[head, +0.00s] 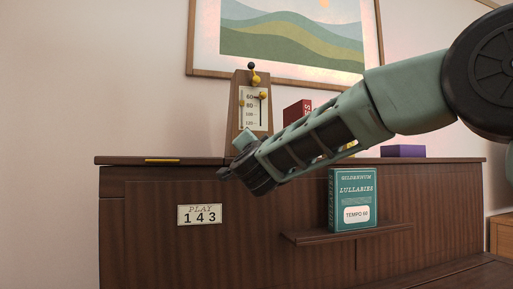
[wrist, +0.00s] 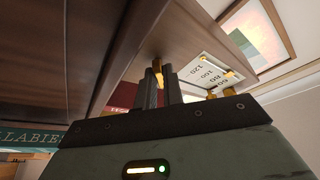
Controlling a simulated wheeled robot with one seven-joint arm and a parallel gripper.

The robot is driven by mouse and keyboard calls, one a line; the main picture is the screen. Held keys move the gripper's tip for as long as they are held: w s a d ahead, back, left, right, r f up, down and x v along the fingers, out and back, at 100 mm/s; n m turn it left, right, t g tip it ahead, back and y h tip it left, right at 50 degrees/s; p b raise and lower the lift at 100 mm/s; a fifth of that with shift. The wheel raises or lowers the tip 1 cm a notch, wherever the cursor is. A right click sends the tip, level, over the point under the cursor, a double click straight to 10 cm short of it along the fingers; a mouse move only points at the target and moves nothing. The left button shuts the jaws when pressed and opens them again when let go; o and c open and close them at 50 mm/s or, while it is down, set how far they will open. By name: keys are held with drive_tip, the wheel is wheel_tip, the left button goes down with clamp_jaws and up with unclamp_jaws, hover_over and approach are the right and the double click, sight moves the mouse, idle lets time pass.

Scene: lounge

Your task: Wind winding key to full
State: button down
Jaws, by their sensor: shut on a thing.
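The metronome (head: 239,119) is a tapered wooden case standing on the dark wood cabinet, with a white scale plate (head: 252,104) and brass fittings on its front. In the wrist view its scale plate (wrist: 207,73) appears tilted, right of my fingers. My gripper (head: 226,173) is in front of the cabinet near the metronome's base. In the wrist view my gripper (wrist: 158,76) is shut on a small brass piece, the winding key (wrist: 157,66), whose end shows between the fingertips. The rest of the key is hidden by the fingers, and the head view does not show it.
A red book (head: 296,111) and purple box (head: 403,151) rest on the cabinet top (head: 207,161).

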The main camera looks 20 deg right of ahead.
drive_tip(key=shift+m+g+h, duration=0.3)
drive_tip(key=shift+m, duration=0.5)
drive_tip(key=c, duration=1.5)
unclamp_jaws()
drive_tip(key=b+v, duration=0.1)
drive_tip(key=v, duration=1.6)
drive_tip(key=shift+s+f, duration=0.15)
